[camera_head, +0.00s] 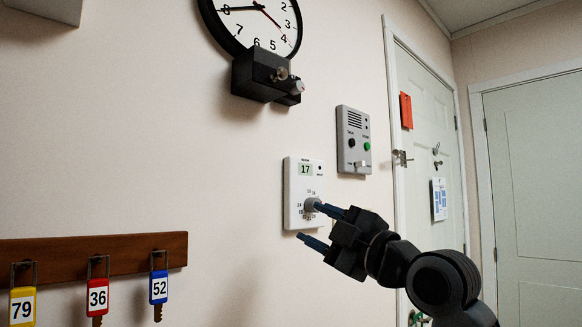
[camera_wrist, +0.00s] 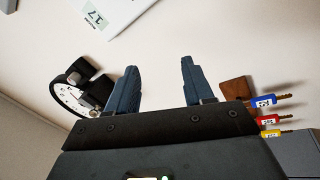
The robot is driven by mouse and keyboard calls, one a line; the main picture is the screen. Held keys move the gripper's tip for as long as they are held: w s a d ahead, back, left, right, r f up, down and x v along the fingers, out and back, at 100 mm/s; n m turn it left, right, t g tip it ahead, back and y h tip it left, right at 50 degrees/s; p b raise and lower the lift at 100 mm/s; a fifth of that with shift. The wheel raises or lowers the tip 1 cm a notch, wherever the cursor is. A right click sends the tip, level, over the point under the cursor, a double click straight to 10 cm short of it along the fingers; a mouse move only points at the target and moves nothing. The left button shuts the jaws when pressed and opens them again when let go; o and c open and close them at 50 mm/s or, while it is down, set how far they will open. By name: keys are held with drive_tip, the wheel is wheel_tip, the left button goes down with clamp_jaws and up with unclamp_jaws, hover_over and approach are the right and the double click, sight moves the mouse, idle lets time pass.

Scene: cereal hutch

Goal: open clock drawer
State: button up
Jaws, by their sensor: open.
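A round wall clock (camera_head: 258,22) with a black rim hangs at the top of the head view, cut off by the upper edge. A black box (camera_head: 262,76) with small knobs is fixed at the clock's lower edge; I cannot tell whether it is the drawer. In the wrist view the clock (camera_wrist: 70,97) and the black box (camera_wrist: 95,88) show at the left. My gripper (camera_head: 313,224) is open and empty, with blue fingers, in front of the thermostat and below and right of the clock. The fingers (camera_wrist: 156,88) stand apart in the wrist view.
A white thermostat (camera_head: 297,170) reading 17 is on the wall by my gripper; one finger overlaps its dial in the picture. A grey intercom panel (camera_head: 353,142) is to its right. A wooden key rack (camera_head: 70,257) with numbered keys is lower left. Doors stand at the right.

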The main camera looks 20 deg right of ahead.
wheel_tip(320, 180, up, 15)
drive_tip(key=s+n+g+y, duration=0.1)
drive_tip(key=n+y, duration=0.1)
drive_tip(key=n, duration=0.5)
drive_tip(key=n+g+h, duration=0.2)
drive_tip(key=n, duration=0.6)
approach(285, 73)
drive_tip(key=w, duration=0.1)
drive_tip(key=p+x, duration=0.1)
drive_tip(key=x, duration=0.6)
drive_tip(key=shift+w+a, duration=0.15)
drive_tip(key=shift+a, duration=0.05)
clamp_jaws()
